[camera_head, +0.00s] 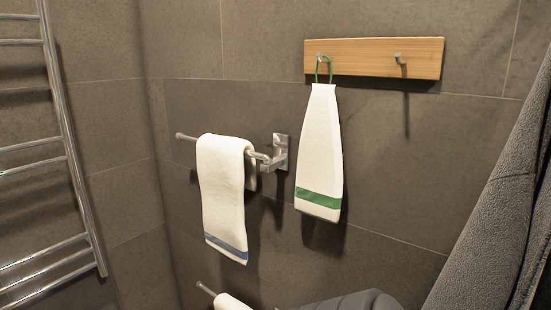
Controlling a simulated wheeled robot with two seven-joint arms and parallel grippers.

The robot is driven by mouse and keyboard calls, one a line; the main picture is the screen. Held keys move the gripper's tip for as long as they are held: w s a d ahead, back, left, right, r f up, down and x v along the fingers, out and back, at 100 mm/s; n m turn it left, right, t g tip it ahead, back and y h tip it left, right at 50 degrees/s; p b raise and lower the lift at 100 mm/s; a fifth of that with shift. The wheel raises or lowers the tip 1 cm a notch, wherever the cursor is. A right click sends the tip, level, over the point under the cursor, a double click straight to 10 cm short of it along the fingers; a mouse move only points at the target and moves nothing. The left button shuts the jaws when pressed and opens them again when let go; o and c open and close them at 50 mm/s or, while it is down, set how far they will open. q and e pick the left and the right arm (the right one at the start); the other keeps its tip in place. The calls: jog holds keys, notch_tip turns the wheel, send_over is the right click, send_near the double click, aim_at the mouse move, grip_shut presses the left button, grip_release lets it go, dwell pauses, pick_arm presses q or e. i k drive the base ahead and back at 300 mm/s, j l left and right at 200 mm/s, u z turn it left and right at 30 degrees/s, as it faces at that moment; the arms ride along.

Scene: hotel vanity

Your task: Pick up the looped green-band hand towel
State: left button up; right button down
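The looped green-band hand towel (320,150) is white with a green stripe near its lower edge. It hangs against the wall by a green loop (318,68) over the left metal peg (320,58) of a wooden rack (365,57). The towel hangs free, narrow at the top and wider at the bottom. Neither of my grippers is seen in the head view, and nothing grips the towel.
A white towel with a blue band (222,195) drapes over a metal bar left of the green-band towel. The rack's right peg (399,57) is empty. A chrome rail (72,160) stands left. Dark grey fabric (495,210) fills the right edge. A dark rounded shape shows at bottom.

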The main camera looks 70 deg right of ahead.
aim_at(319, 192)
jog(key=z, duration=2.5)
jog(key=k+l, duration=0.1)
